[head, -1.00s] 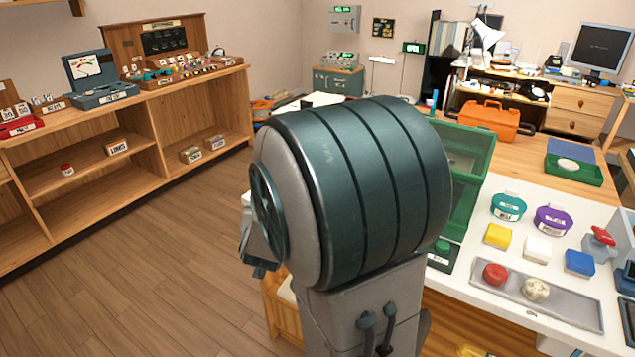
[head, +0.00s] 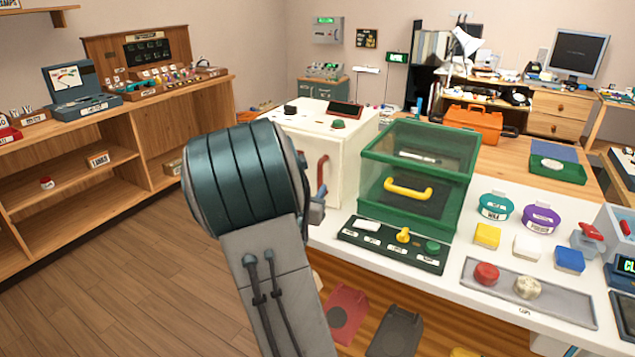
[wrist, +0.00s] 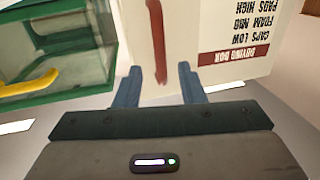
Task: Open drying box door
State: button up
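The drying box (head: 345,130) is a white box on the white counter, left of the green clear-walled case in the head view. Its door looks shut and carries an upright red handle (head: 322,175). In the wrist view the box (wrist: 230,25) shows upside down, with a red "DRYING BOX" label, and the handle (wrist: 157,40) appears at its left part. My gripper (wrist: 159,72) is open, with two blue fingers pointing at the door. The handle's near end shows between the fingertips; I cannot tell whether they are around it. In the head view my arm hides most of my gripper (head: 316,212).
The green case (head: 420,170) with a yellow handle stands close beside the box. A switch panel (head: 395,243) lies before it. Jars, coloured blocks and a grey tray (head: 530,300) are to the right. Open floor (head: 130,270) lies left of my arm.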

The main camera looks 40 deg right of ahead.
aim_at(319, 179)
jog(key=x, duration=0.5)
jog(key=shift+d, duration=0.15)
jog(key=shift+w, duration=0.1)
grip_shut()
